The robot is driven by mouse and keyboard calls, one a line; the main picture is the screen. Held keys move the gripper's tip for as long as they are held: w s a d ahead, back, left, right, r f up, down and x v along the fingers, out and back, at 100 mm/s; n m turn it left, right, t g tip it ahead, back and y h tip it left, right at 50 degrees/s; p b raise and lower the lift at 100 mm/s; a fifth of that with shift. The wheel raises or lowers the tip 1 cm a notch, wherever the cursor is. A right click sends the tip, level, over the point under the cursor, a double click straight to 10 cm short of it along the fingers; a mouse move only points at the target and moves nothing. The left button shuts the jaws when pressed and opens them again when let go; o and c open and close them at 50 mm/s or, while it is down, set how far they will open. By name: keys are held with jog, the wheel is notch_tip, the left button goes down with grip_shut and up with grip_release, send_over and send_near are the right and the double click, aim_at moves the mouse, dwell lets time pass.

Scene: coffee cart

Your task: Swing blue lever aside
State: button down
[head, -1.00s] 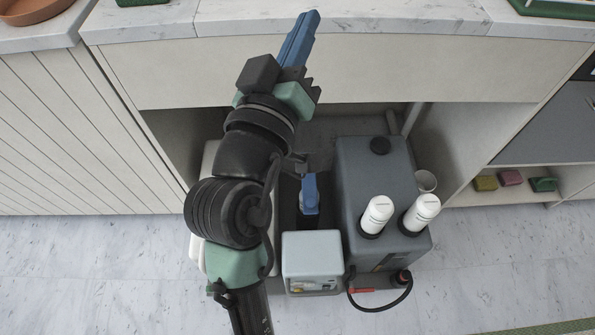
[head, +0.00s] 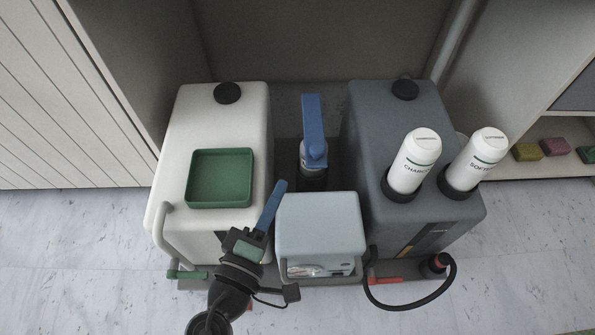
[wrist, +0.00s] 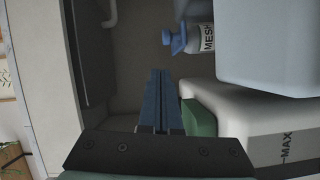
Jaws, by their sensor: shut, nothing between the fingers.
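The blue lever (head: 313,125) is a flat upright bar with a rounded lower end. It sits at a small white canister (head: 312,158) between the two tanks. In the wrist view, the lever (wrist: 176,41) shows beside the canister (wrist: 202,37), labelled "MESH". My gripper (head: 281,186) has slim blue fingers, shut and empty. It is in front of and to the left of the lever, beside the light grey box (head: 318,222), clear of the lever. In the wrist view, the fingers (wrist: 160,73) point inward, with the lever ahead and slightly right.
A white tank (head: 178,140) with a green tray (head: 246,178) stands left. A dark grey tank (head: 365,110) with two white cartridges (head: 415,162) stands right. A black hose (head: 452,285) loops in front. The gap around the lever is narrow.

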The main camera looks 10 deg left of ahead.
jog(key=shift+s+f, duration=0.15)
jog(key=shift+f, duration=0.45)
jog(key=shift+w, duration=0.2)
jog(key=b+x, duration=0.3)
jog(key=x, duration=0.6)
jog(key=shift+w, duration=0.25)
jog(key=shift+d+r, duration=0.1)
jog(key=shift+d, duration=0.15)
